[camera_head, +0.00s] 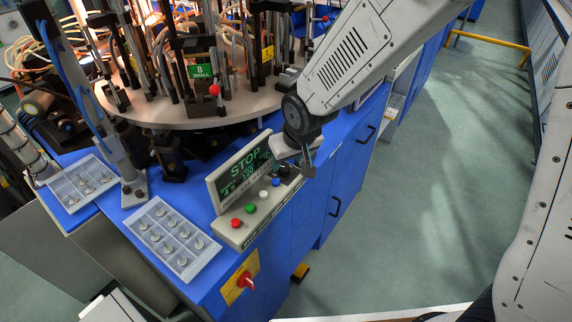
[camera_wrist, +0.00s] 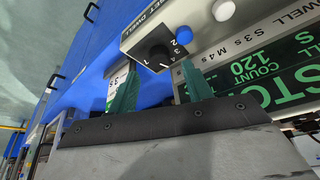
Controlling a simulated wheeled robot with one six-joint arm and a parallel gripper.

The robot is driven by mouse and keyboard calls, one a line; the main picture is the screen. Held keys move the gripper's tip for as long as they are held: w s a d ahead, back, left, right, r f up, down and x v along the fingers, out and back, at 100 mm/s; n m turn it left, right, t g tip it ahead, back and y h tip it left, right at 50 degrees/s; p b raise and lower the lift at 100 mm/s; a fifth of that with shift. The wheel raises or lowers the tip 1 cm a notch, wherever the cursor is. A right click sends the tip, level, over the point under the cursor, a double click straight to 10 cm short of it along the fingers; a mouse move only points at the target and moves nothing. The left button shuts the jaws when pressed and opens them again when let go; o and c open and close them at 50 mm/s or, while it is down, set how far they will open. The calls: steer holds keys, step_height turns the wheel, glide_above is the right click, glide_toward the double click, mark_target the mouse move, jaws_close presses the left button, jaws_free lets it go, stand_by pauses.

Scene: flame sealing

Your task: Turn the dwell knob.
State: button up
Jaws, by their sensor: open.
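A screen (camera_head: 241,165) reading STOP stands behind red, green, white and blue buttons; the blue button (camera_wrist: 184,35) is close to the knob. A red switch (camera_head: 246,280) is on the blue cabinet's front. Two trays (camera_head: 187,272) (camera_head: 64,180) lie left. The floor at right is clear.

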mark_target(286, 167)
steer(key=shift+x, duration=1.9)
steer(key=c, duration=1)
steer(key=shift+o, duration=0.2)
steer(key=shift+d+n, duration=0.1)
steer(key=shift+n, duration=0.5)
steer(key=shift+n+g+y, duration=0.5)
steer(key=shift+n, duration=0.6)
steer(key=shift+w+d+n+g+y, duration=0.1)
steer(key=shift+n+g+y, duration=0.35)
steer(key=shift+n, duration=1.35)
